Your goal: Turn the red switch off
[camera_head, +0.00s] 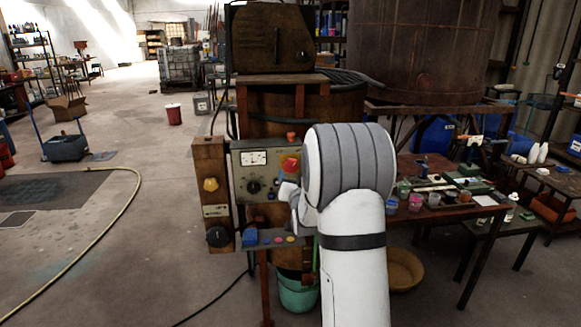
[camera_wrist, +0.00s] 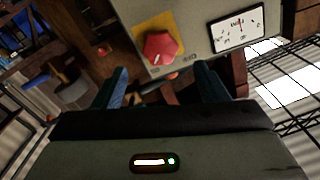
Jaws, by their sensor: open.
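The red switch (camera_wrist: 160,47) is a faceted knob on a yellow plate, mounted on a grey control panel (camera_wrist: 195,18). It has a small white mark near its lower left edge. In the wrist view my gripper (camera_wrist: 163,69) is open and empty, with one dark finger to each side below the switch. The switch lies just beyond the fingertips, apart from them as far as I can tell. My fingers are hardly visible there.
The panel also carries a white dial meter (camera_wrist: 238,28) and a black knob (camera_head: 254,187). A wooden post with a yellow knob (camera_head: 211,184) stands left of it. A shelf with coloured buttons (camera_head: 270,239) juts out below. A cluttered table (camera_head: 440,205) stands right.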

